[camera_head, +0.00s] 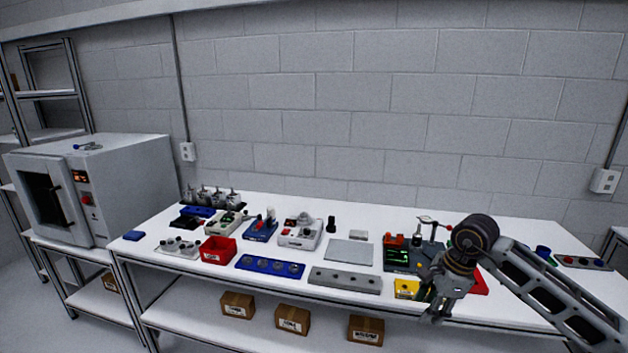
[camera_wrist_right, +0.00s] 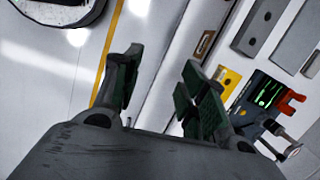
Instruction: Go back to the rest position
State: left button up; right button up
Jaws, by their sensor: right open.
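My right gripper (camera_head: 436,306) hangs over the front edge of the white table, in front of the green-screened test device and to the right of the yellow block. It is open and empty. In the right wrist view its two fingers (camera_wrist_right: 160,95) stand apart, with floor and the table edge showing between and beyond them. My left gripper is not in view.
The white table (camera_head: 210,283) carries a red bin (camera_head: 218,250), a blue tray (camera_head: 270,266), a grey bar (camera_head: 345,280), a yellow block (camera_head: 406,288) and a test device (camera_head: 402,258). A white oven (camera_head: 100,185) stands left. Boxes (camera_head: 292,319) sit on the lower shelf.

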jog(key=w+a+f+m+t+y, duration=0.3)
jog(key=w+a+f+m+y, duration=0.4)
jog(key=a+f+m+y, duration=0.55)
jog(key=s+d+f+m+t+h, duration=0.1)
jog(key=d+f+m+t+h, duration=0.2)
jog(key=f+m, duration=0.5)
jog(key=s+d+f+m+t+h, duration=0.15)
jog(key=d+f+m, duration=0.25)
jog(key=f+m, duration=0.5)
jog(key=s+d+f+m+t+h, duration=0.1)
jog(key=d+f+m+t+h, duration=0.3)
jog(key=f, duration=0.7)
jog(key=s+d+f+m+g+h, duration=0.2)
jog(key=s+f+m, duration=0.3)
jog(key=s+f, duration=0.5)
jog(key=s+d+f+m+g+h, duration=0.1)
jog(key=s+f+m+g+h, duration=0.2)
jog(key=s+f+m, duration=0.55)
jog(key=s+a+f+m+g, duration=0.1)
jog(key=s+f, duration=0.3)
jog(key=s, duration=0.6)
jog(key=s+a+f+m+g, duration=0.1)
jog(key=s+f+g, duration=0.2)
jog(key=s, duration=0.8)
jog(key=s+a+f+m+g+h, duration=0.1)
jog(key=s+f+g, duration=0.2)
jog(key=s+f, duration=0.3)
jog(key=s, duration=0.5)
jog(key=shift+m, duration=0.3)
